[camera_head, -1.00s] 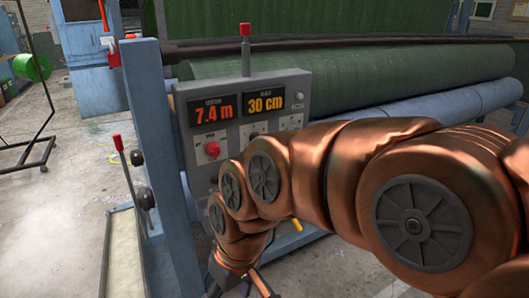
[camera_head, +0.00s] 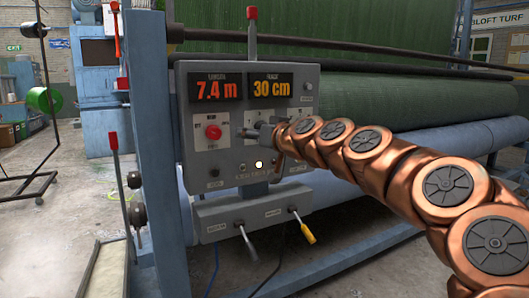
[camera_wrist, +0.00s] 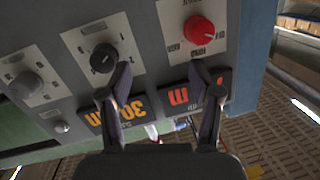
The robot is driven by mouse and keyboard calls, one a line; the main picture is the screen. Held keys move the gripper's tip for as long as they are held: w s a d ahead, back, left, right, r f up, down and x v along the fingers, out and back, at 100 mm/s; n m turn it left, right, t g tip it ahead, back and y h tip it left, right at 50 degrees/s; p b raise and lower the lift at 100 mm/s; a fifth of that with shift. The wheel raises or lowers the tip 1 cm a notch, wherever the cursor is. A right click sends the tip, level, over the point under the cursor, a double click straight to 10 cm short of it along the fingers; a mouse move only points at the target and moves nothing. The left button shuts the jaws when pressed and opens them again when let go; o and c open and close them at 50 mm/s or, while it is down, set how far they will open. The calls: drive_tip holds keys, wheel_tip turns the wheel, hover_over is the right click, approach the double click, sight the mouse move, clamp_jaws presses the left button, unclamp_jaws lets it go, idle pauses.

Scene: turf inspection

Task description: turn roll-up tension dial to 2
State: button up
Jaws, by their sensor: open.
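The grey control panel (camera_head: 225,165) carries a row of dials, and I cannot read which label is roll-up tension. A red dial (camera_head: 213,131) shows left of my gripper; in the wrist view it is at upper right (camera_wrist: 199,29). A black dial (camera_wrist: 104,58) is at the wrist view's upper left, and a grey dial (camera_wrist: 28,83) is further left. My gripper (camera_wrist: 160,67) is open and empty, its fingers spread between the black and red dials. The left fingertip is close beside the black dial; contact is unclear. In the head view my gripper (camera_head: 263,131) hides the panel's middle dial area.
Two levers, one yellow-tipped (camera_head: 306,233), stick out below the panel. A red-topped lever (camera_head: 252,25) rises above it. A green turf roll (camera_head: 400,105) and blue roller (camera_head: 420,145) lie behind.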

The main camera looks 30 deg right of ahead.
drive_tip(key=d+m+t+h+b, duration=0.1)
drive_tip(key=d+m+h+b, duration=0.1)
drive_tip(key=d, duration=0.6)
drive_tip(key=shift+w+d+f+b, duration=0.1)
drive_tip(key=shift+w+f+b, duration=0.1)
drive_tip(key=shift+w, duration=1.7)
drive_tip(key=shift+w+d+f+b, duration=0.1)
drive_tip(key=shift+w+b, duration=0.05)
drive_tip(key=shift+w, duration=1.7)
drive_tip(key=c, duration=1.1)
drive_tip(key=shift+c, duration=0.2)
drive_tip(key=shift+r, duration=0.1)
